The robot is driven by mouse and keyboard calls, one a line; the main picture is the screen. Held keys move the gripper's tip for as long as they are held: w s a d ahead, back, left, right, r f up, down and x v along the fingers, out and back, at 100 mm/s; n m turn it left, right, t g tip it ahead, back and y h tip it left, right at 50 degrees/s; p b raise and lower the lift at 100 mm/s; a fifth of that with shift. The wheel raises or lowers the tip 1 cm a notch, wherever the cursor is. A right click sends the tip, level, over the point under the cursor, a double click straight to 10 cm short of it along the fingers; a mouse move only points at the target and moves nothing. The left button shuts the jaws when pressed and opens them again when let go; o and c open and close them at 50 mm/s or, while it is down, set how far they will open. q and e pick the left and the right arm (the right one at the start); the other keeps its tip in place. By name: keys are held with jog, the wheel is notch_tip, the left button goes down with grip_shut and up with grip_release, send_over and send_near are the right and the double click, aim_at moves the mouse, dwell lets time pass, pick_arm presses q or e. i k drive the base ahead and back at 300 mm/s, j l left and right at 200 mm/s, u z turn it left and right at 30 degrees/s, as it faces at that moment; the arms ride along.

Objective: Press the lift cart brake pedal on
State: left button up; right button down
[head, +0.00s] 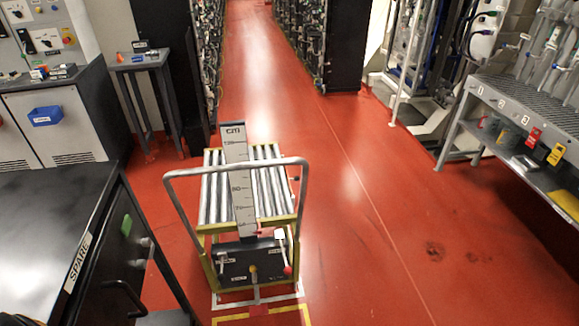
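The lift cart (219,228) stands on the red floor at the centre of the head view. A dark front panel (235,262) low on the cart carries small labels, a yellow knob (253,269) and red-tipped parts (287,270). A small light lever (256,293) hangs below the panel; I cannot tell for sure whether it is the brake pedal, or its position.
A black bench marked SPARE (77,262) fills the lower left. Floor tape (262,312) lies at the cart's base. A grey shelf (530,100) with tags stands at the right. A small table (138,62) stands back left. Red floor right of the cart is clear.

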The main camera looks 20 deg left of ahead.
aim_at(258, 309)
jog(key=u, duration=1.05)
